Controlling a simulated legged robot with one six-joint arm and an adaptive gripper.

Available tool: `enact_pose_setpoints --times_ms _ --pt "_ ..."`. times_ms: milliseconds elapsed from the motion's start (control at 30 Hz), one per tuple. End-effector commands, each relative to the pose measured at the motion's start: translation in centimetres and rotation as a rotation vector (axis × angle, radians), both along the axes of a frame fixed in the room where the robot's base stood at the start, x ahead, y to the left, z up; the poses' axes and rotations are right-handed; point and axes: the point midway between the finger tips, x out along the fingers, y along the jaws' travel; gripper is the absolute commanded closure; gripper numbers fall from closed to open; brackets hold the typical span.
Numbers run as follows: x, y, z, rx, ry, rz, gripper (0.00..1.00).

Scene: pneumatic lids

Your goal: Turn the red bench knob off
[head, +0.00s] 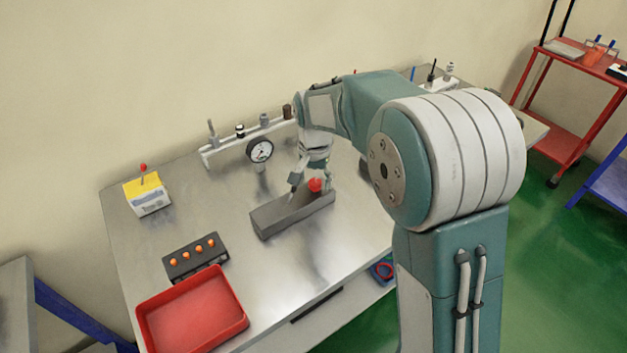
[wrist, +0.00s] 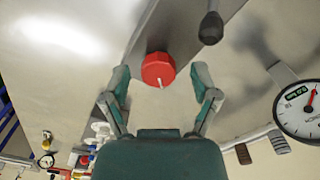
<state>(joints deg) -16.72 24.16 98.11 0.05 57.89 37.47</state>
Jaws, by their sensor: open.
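The red bench knob (head: 314,184) sits at the right part of a long grey block (head: 280,216) on the metal bench. In the wrist view the red knob (wrist: 157,67) has a ridged rim and a short white mark pointing toward my gripper's palm. My gripper (wrist: 161,72) is open, with one finger on each side of the knob and a visible gap on both sides. In the head view my gripper (head: 309,180) points down over the block, and its fingers partly hide the knob.
A dark-ended lever (wrist: 211,27) stands close to the knob. A round gauge (head: 260,151) and a white manifold (head: 222,150) stand behind the block. A red tray (head: 191,312), a box with orange buttons (head: 195,257) and a yellow-topped box (head: 147,192) are to the left.

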Motion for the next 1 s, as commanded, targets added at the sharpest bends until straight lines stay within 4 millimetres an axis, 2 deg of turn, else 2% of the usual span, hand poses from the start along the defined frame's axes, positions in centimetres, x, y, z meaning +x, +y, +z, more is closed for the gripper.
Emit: enact_pose_setpoints --times_ms 167,400,600,733,1000 --pt "0.1 0.1 2.3 0.001 -0.005 0.0 0.22" --pt "0.2 0.2 7.4 0.0 -0.004 0.0 0.22" --pt "0.1 0.3 10.6 -0.001 -0.001 0.0 0.22" --pt "0.1 0.3 11.5 -0.002 0.002 0.0 0.22" --pt "0.1 0.3 11.7 -0.002 0.002 0.0 0.22"
